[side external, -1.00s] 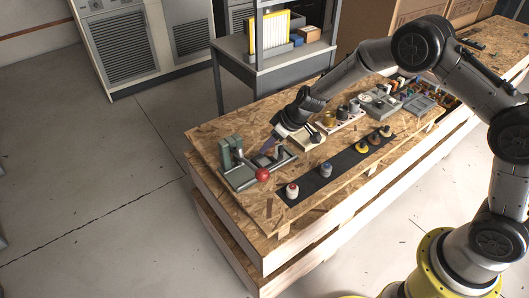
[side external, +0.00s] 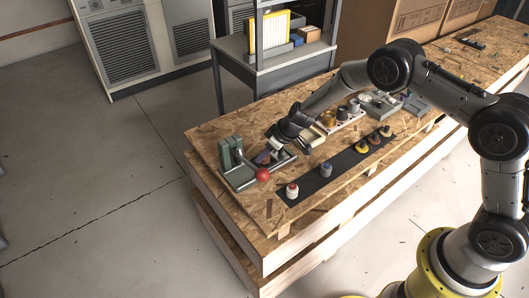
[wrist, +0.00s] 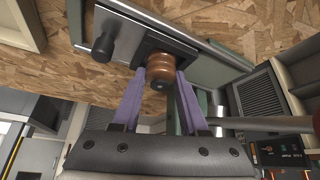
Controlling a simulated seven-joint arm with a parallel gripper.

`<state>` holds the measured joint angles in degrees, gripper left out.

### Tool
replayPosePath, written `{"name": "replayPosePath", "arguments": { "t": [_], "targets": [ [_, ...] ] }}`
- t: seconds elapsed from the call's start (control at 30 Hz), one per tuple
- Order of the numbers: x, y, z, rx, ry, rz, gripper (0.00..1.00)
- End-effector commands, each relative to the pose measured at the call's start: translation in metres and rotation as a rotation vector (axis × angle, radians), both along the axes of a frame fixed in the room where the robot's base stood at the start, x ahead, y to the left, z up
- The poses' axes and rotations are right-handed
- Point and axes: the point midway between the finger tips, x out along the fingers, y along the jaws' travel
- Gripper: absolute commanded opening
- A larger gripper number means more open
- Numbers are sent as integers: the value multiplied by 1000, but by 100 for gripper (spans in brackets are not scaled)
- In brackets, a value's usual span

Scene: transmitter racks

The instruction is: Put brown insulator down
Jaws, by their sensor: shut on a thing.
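In the wrist view, the brown insulator (wrist: 159,66) is a ribbed, rounded piece between the two purple fingers of my gripper (wrist: 158,92). My gripper is shut on it. Its far end meets the dark block of a grey-green fixture (wrist: 210,67); I cannot tell whether it is seated there. In the side external view, my gripper (side external: 266,156) is low over the same fixture (side external: 239,179), beside its lever with a red ball (side external: 263,174). The insulator cannot be made out in that view.
A black strip (side external: 308,186) with several insulators standing on it runs along the front of the chipboard bench (side external: 275,105). More pieces stand on a white tray (side external: 351,120) to the right of my gripper. A grey shelf cart (side external: 275,65) stands behind.

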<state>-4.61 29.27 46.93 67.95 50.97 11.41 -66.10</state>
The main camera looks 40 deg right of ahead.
Motion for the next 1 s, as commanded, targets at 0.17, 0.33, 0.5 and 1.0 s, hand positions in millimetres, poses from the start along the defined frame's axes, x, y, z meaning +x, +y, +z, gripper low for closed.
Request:
{"name": "replayPosePath", "arguments": {
  "t": [0.17,0.33,0.5,1.0],
  "targets": [
    [0,0,-6,0,1,0,0],
    [-2,-1,-10,-2,7,1,61],
    [-5,-1,-13,-2,13,1,73],
    [-20,-8,33,-2,6,0,73]
  ]
}}
